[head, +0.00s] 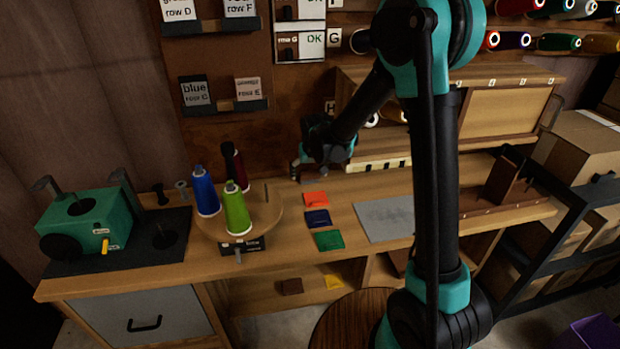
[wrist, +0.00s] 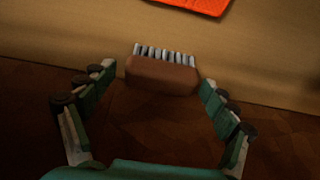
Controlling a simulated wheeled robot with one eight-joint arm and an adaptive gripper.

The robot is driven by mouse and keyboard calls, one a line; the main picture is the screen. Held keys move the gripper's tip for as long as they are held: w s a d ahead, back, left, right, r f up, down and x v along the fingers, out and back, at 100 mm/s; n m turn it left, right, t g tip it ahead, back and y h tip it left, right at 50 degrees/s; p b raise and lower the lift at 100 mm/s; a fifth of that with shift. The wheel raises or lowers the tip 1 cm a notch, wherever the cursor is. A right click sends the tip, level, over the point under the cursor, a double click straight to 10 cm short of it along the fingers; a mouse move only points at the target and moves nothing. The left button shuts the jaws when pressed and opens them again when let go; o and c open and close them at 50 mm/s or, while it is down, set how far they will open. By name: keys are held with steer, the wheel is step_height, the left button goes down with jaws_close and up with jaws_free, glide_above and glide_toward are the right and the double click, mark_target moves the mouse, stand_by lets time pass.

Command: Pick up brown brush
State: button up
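The brown brush (wrist: 162,76) shows in the wrist view, with a brown back and a row of pale bristles along its upper edge. It lies between the two spread fingers of my gripper (wrist: 155,82), with a gap to the finger on each side. My gripper is open. In the head view my gripper (head: 308,172) is over the back part of the workbench, left of my upright arm. The brush cannot be made out clearly there, as the gripper and shadow cover that area.
Orange (head: 316,198), navy (head: 318,217) and green (head: 329,240) patches lie on the bench (head: 365,185). A round stand (head: 272,222) with blue, green and dark red thread spools is to the left. A grey mat (head: 385,218) is to the right. The pegboard wall (head: 300,110) rises behind.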

mark_target(310, 171)
steer(key=c, duration=1.2)
steer(key=shift+o, duration=0.2)
steer(key=shift+r, duration=0.1)
step_height(310, 171, up, 20)
